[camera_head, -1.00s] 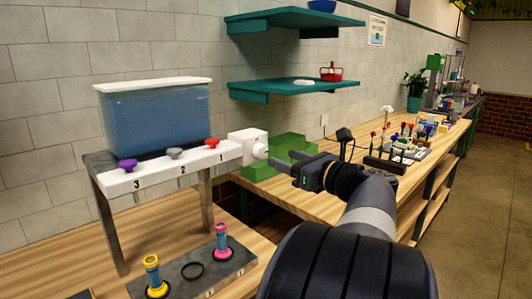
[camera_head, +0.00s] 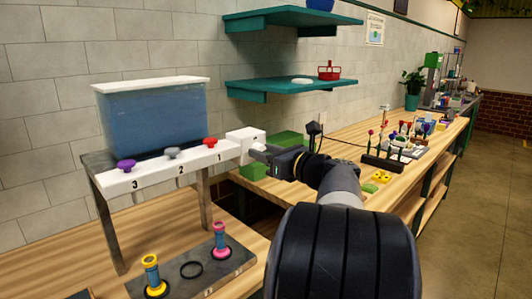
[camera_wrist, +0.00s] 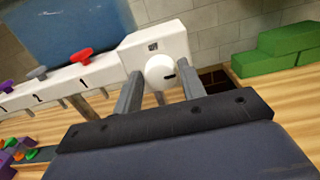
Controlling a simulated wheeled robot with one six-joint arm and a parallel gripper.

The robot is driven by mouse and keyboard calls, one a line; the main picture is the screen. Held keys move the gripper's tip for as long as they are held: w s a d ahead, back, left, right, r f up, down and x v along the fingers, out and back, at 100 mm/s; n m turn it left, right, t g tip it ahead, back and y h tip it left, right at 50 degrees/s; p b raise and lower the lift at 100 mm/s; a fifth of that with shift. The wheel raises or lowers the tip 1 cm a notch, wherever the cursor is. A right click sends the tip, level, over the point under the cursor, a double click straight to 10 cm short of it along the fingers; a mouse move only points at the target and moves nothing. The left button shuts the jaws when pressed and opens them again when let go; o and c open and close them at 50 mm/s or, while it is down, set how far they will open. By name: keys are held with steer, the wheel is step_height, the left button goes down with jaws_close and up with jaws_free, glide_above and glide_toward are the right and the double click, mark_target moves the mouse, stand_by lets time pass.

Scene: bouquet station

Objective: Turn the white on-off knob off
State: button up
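My gripper (camera_wrist: 160,80) is open, with one finger on each side of the knob; small gaps seem to show between fingers and knob. In the head view my gripper (camera_head: 258,152) is right at the white box (camera_head: 245,138), and the knob is mostly hidden by it.
A water tank (camera_head: 155,118) stands behind the bar with purple (camera_head: 126,165), grey (camera_head: 171,152) and red (camera_head: 210,142) valve knobs. Green blocks (camera_head: 287,142) lie close behind my gripper. Flower tubes (camera_head: 220,240) stand in a grey rack below. Teal shelves (camera_head: 290,84) hang above.

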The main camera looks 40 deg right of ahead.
steer(key=c, duration=0.6)
steer(key=shift+f+n+b, duration=0.1)
steer(key=shift+n+b, duration=0.2)
steer(key=n+b, duration=0.7)
steer(key=n, duration=0.1)
steer(key=n+b, duration=0.7)
steer(key=n, duration=0.2)
steer(key=shift+a+f, duration=0.2)
steer(key=shift+n, duration=0.4)
